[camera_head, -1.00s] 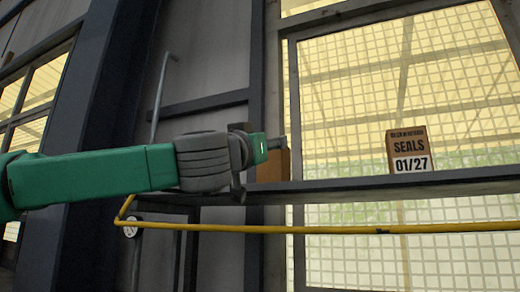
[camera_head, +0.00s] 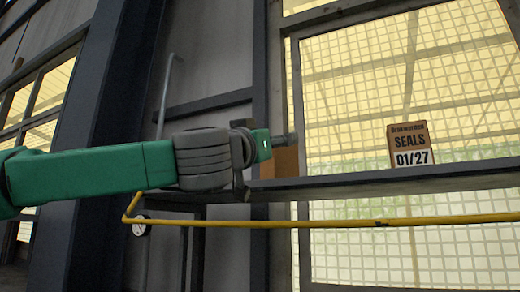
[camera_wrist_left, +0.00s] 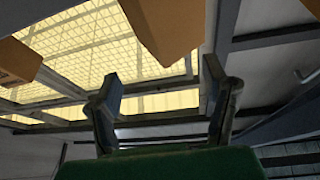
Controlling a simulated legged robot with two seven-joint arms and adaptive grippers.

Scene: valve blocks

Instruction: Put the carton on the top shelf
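A brown carton (camera_head: 410,146) labelled SEALS 01/27 stands upright on the dark shelf (camera_head: 400,180). A plain brown carton (camera_head: 286,162) shows at the shelf's left end, partly hidden behind my left gripper (camera_head: 284,140). In the left wrist view, my left gripper (camera_wrist_left: 160,68) has its two fingers spread apart with nothing between them. A brown carton (camera_wrist_left: 170,30) is beyond the fingertips there, apart from them, and cut off by the top edge. Part of another carton (camera_wrist_left: 16,60) shows at the left edge. My right gripper is out of view.
A yellow pipe (camera_head: 330,223) runs just below the shelf, with a round gauge (camera_head: 138,226) at its left end. A grid window (camera_head: 350,90) is behind the shelf. The shelf is clear between the two cartons.

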